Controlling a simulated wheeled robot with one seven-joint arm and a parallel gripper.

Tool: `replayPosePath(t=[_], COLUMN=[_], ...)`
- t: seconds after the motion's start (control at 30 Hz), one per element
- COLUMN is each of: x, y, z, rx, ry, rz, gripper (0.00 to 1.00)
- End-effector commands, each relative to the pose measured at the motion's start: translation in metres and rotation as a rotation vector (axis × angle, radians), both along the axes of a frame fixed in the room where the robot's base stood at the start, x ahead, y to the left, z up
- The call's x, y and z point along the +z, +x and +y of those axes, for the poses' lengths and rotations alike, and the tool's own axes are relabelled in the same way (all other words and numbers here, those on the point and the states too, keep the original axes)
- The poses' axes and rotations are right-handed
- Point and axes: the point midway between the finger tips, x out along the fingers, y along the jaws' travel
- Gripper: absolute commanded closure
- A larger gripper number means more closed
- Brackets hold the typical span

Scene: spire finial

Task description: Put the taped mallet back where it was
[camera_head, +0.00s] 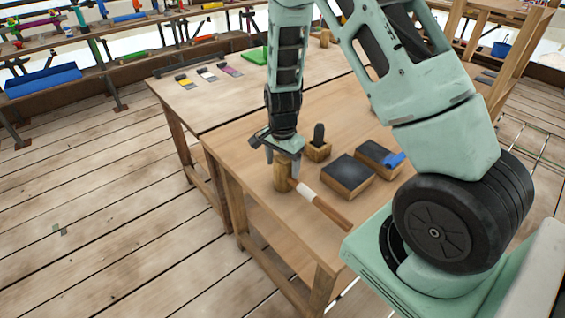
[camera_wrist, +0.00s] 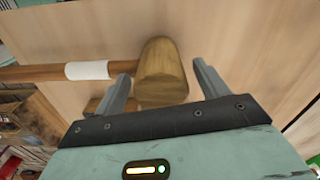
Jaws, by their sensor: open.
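The taped mallet lies on the wooden workbench (camera_head: 250,170) near its front edge. Its wooden head (camera_head: 281,176) is under my gripper, and its handle (camera_head: 331,213) with a white tape band (camera_head: 306,192) points toward the lower right. In the wrist view the head (camera_wrist: 161,72) shows between the two fingers, with the tape (camera_wrist: 87,70) and handle (camera_wrist: 30,74) to the left. My gripper (camera_head: 282,158) points down, with its fingers (camera_wrist: 160,88) open on either side of the head. I cannot tell whether they touch it.
A small wooden block with a dark rounded piece (camera_head: 318,143) stands just behind the mallet. Two dark-topped wooden blocks (camera_head: 348,176) (camera_head: 375,158) sit to the right, one with a blue item (camera_head: 394,160).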

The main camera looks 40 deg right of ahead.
Motion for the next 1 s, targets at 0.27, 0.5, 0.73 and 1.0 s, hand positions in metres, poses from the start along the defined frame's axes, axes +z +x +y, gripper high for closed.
replayPosePath(t=[0.27, 0.5, 0.73, 1.0], x=[0.026, 0.078, 0.113, 0.138], y=[0.001, 0.001, 0.001, -0.018], z=[0.0, 0.001, 0.001, 0.061], rx=[0.001, 0.001, 0.001, 0.271], ry=[-0.001, 0.001, 0.001, 0.051], rz=[-0.006, -0.007, -0.003, -0.008], gripper=[0.27, 0.27, 0.27, 0.27])
